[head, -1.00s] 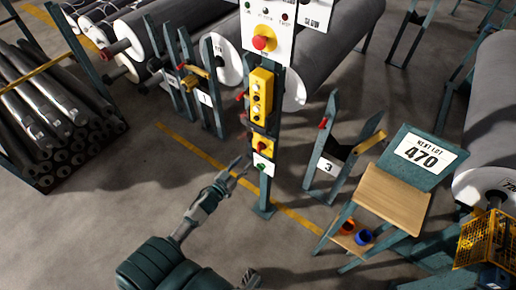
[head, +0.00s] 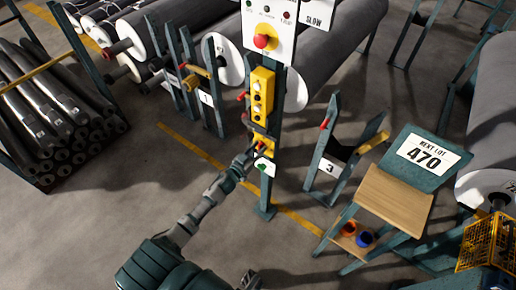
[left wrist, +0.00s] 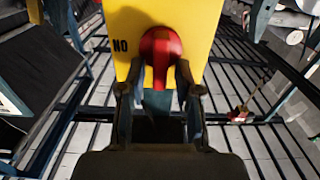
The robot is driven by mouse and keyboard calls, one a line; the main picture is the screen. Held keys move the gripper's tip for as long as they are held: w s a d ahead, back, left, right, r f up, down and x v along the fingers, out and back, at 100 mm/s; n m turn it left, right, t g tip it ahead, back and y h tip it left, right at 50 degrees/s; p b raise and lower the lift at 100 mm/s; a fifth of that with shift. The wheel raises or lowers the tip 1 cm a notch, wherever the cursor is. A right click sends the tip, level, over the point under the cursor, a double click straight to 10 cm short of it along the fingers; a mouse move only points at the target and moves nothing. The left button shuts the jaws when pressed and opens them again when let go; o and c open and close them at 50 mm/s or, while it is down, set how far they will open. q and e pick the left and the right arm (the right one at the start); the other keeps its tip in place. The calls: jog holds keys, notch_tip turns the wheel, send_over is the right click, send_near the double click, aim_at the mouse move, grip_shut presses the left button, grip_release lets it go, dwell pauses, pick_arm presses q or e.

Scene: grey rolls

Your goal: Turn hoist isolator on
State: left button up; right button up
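The hoist isolator is a yellow box (head: 268,139) low on the green post, with a red rotary handle (head: 261,146). In the left wrist view the red handle (left wrist: 160,48) fills the middle of the yellow face (left wrist: 198,15), with black letters reading "NO" beside it. My left gripper (head: 251,154) is at the isolator. In the left wrist view its fingers (left wrist: 157,88) stand either side of the handle's lower end, apart, with a gap showing between them. Contact with the handle is not clear. My right gripper (head: 250,281) shows only partly at the bottom edge.
Above the isolator are a yellow button box (head: 261,93) and a panel with a red mushroom button (head: 264,41). A green arrow label (head: 264,167) sits just below. A "NEXT LOT 470" desk (head: 395,197) stands right.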

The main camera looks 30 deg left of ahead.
pick_arm(q)
grip_shut()
pick_arm(e)
jog(key=shift+s+f, duration=0.2)
jog(key=shift+s, duration=0.05)
pick_arm(q)
jog(key=shift+r, duration=0.1)
pick_arm(e)
jog(key=shift+d, duration=0.1)
